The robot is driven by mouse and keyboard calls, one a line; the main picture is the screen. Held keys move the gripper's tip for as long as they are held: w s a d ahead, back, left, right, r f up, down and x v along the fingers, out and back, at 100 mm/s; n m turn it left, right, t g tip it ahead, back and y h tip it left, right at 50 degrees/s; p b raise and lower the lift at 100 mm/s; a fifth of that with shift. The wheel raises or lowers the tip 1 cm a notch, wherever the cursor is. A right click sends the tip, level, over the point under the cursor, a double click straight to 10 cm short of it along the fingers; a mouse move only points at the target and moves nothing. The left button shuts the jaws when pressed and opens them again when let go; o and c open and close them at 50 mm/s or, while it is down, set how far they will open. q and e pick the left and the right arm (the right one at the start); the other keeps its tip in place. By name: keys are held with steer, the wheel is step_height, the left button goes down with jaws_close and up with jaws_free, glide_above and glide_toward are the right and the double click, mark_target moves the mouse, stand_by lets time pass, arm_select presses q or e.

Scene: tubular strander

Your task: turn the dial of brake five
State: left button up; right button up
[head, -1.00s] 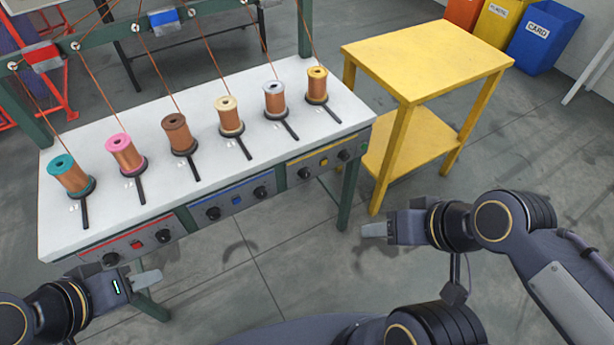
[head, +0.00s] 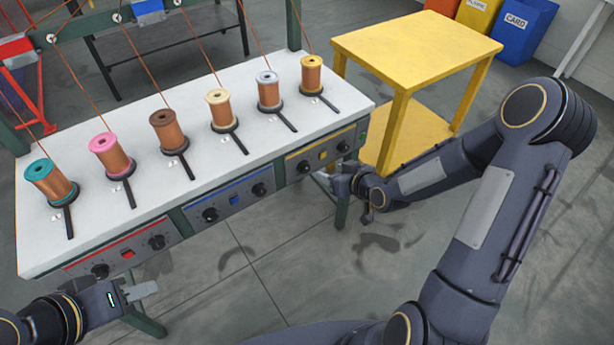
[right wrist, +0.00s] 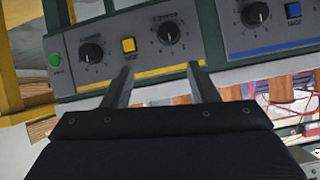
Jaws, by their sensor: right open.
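The yellow-striped panel on the bench front has two black dials. Counting from the left in the head view, its left dial (head: 304,167) is the fifth; in the right wrist view, turned upside down, it is the right dial (right wrist: 168,28). The label numbers are too small to read. The panel's other dial (right wrist: 91,53) and yellow button (right wrist: 128,44) also show. My right gripper (right wrist: 158,72) is open and empty, its fingertips facing the panel below the fifth dial in the wrist view, apparently apart from it. My left gripper (head: 143,289) is near the red-striped panel; its finger gap is unclear.
The white bench top (head: 150,215) carries several copper-wire spools on black holders. A green button (right wrist: 55,60) sits at the yellow panel's end. The blue-striped panel (head: 228,202) adjoins it. A yellow table (head: 415,45) stands close beyond my right forearm. The floor in front is clear.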

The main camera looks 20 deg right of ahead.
steer(key=t, duration=0.2)
glide_toward(306, 170)
steer(key=shift+m+y, duration=0.3)
steer(key=shift+y, duration=0.1)
steer(key=x, duration=0.8)
steer(key=shift+w+d+f, duration=0.2)
steer(key=shift+w+f, duration=0.1)
